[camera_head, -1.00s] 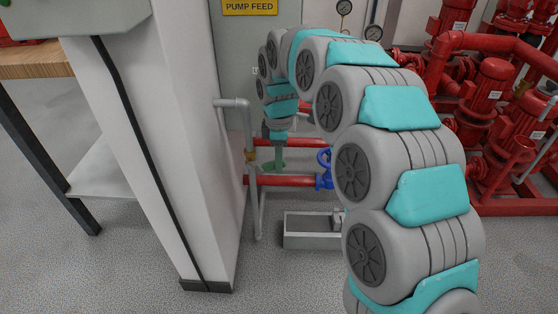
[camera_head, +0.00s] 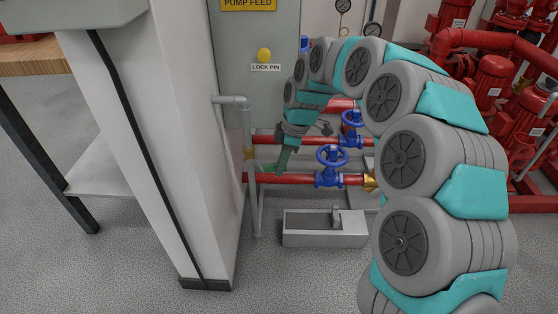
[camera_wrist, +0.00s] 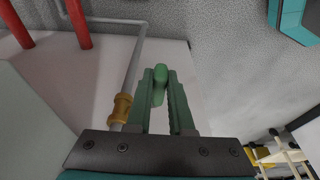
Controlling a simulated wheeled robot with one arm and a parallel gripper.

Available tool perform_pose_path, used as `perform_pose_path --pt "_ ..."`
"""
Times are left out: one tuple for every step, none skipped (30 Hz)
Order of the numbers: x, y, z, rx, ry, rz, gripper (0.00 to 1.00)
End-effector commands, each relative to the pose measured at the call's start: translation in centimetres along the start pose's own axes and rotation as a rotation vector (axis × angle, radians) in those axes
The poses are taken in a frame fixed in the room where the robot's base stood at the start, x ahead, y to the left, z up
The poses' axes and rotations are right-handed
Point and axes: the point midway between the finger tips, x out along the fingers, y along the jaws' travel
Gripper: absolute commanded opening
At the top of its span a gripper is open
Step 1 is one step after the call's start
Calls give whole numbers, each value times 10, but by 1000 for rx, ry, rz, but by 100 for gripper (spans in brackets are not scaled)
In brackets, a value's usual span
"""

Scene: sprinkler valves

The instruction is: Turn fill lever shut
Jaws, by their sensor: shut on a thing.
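The green fill lever shows in the wrist view (camera_wrist: 160,76) as a rounded green bar between my fingers. My gripper (camera_wrist: 160,90) has green fingers and is shut on it. In the head view my gripper (camera_head: 281,162) points down and slightly left, with a green piece (camera_head: 266,168) reaching from it toward the brass valve body (camera_head: 250,154) on the thin grey pipe. The brass body also shows in the wrist view (camera_wrist: 122,106), left of my fingers. The join between lever and valve body is not clear.
Red pipes with blue handwheels (camera_head: 332,158) run right of the grey pipe (camera_head: 247,120). A grey trough (camera_head: 325,230) sits on the floor below. A white pillar (camera_head: 190,150) stands close on the left. A yellow lock pin knob (camera_head: 264,55) is on the panel behind.

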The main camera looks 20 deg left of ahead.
Motion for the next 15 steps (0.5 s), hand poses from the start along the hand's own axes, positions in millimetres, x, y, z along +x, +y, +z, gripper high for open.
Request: perform_pose_path --pt "6 0 3 3 35 0 0" --pt "8 0 4 2 55 1 0" --pt "10 0 4 2 78 1 0" --pt "11 0 5 2 95 1 0" --pt "12 0 5 1 109 1 0" --pt "13 0 6 1 124 1 0" --pt "14 0 6 1 132 1 0" --pt "14 0 6 0 140 1 0" --pt "14 0 6 -1 147 1 0" --pt "14 0 6 -1 151 1 0" --pt "14 0 6 -1 153 1 0" --pt "14 0 6 -1 154 1 0" --pt "14 0 6 -1 154 1 0" --pt "14 0 6 -1 154 1 0" --pt "14 0 6 -1 153 1 0"
